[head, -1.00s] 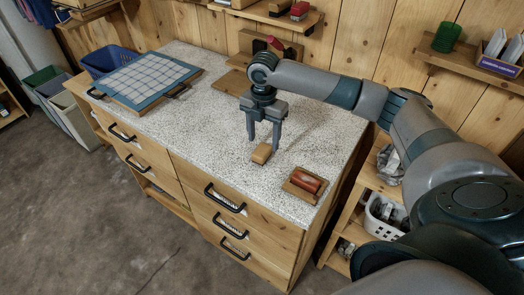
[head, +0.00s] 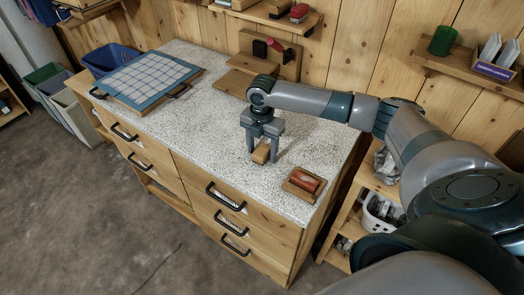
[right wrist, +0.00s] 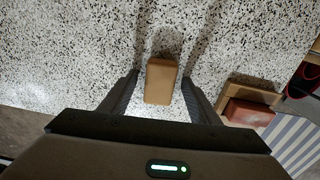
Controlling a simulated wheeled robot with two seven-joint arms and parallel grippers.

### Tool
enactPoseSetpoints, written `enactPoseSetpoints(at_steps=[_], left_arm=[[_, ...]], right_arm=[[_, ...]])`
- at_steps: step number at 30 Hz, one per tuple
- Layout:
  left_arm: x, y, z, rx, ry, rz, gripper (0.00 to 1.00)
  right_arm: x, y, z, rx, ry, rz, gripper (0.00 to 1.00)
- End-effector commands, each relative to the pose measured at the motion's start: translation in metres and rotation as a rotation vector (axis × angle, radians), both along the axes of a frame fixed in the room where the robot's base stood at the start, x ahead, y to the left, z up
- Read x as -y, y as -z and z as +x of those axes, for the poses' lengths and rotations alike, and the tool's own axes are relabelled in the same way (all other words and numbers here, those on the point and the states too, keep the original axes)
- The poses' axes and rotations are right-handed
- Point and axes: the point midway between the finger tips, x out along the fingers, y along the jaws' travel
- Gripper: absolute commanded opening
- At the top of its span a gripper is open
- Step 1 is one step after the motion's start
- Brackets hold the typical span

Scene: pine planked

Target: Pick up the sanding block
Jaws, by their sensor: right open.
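The sanding block (head: 261,154) is a small tan-brown block lying on the speckled countertop (head: 215,118). My right gripper (head: 262,158) points down over it, with its fingers on either side of the block. In the right wrist view the block (right wrist: 161,81) lies between the two open fingertips (right wrist: 160,84), with a gap on both sides. The gripper holds nothing. My left gripper is not in the head view.
A wooden tray with a red block (head: 304,182) sits at the counter's front right; it also shows in the right wrist view (right wrist: 250,112). A blue-edged gridded board (head: 152,78) lies at the left. A wooden stand (head: 268,58) is at the back.

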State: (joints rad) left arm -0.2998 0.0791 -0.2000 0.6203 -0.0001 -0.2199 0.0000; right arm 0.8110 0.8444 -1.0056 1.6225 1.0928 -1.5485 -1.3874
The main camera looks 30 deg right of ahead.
Motion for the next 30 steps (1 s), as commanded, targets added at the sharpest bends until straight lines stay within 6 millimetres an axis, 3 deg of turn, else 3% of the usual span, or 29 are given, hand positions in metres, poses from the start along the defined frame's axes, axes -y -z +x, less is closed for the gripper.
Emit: enactPoseSetpoints(at_steps=[14, 18, 20, 30], left_arm=[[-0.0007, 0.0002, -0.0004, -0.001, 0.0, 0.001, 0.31], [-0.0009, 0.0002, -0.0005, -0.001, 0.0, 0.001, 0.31], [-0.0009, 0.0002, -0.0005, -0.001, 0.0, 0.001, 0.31], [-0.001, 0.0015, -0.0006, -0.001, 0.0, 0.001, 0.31]], right_arm=[[0.0, 0.0012, 0.0001, 0.0, 0.0, 0.0, 0.56], [0.0, 0.0011, 0.0001, 0.0, 0.0, 0.0, 0.23], [0.0, 0.0011, 0.0001, 0.0, 0.0, 0.0, 0.12], [0.0, -0.0003, 0.0004, 0.001, 0.0, 0.0, 0.11]])
